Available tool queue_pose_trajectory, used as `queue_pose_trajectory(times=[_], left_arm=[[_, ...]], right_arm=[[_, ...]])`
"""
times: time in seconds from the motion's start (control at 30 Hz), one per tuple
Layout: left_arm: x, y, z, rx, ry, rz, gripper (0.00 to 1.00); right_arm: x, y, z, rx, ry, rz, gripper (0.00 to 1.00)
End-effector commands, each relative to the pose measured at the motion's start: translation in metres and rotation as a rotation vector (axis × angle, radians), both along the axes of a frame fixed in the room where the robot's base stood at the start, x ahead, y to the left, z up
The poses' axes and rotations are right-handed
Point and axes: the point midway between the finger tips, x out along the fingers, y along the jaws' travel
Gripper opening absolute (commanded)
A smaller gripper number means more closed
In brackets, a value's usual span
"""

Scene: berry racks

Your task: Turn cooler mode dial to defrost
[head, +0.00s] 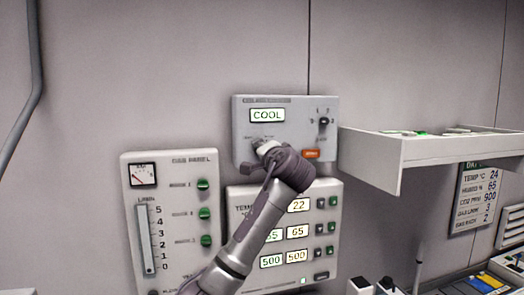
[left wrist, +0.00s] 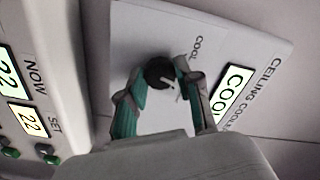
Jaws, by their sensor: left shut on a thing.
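The cooler panel (head: 298,112) is a grey box on the wall with a lit display (head: 267,115) reading COOL. My left gripper (head: 263,149) is at the panel's lower left, below the display, and its arm hides part of the panel. In the left wrist view the black mode dial (left wrist: 159,72) has a pale pointer line and sits between the fingers of my left gripper (left wrist: 158,76), which is shut on it. The display (left wrist: 233,97) there also shows part of COOL. Most dial labels are hidden or too small to read. My right gripper is not in view.
The panel also has a dark switch (head: 323,122) and an orange button (head: 311,154). A gas panel (head: 170,170) hangs at the left. A panel with lit number displays (head: 332,190) is directly below. A white shelf (head: 385,165) juts out at the right.

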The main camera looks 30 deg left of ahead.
Motion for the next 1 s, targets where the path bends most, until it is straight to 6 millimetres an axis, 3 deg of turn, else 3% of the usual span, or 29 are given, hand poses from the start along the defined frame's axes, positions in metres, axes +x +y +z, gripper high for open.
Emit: queue_pose_trajectory(times=[0.5, 1.0], left_arm=[[0.0002, -0.0006, 0.0007, 0.265, 0.307, -0.003, 0.00], [0.0003, -0.0009, 0.0002, 0.343, 0.399, -0.003, 0.00]], right_arm=[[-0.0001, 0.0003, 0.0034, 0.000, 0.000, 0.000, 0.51], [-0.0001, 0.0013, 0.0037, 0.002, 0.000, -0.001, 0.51]])
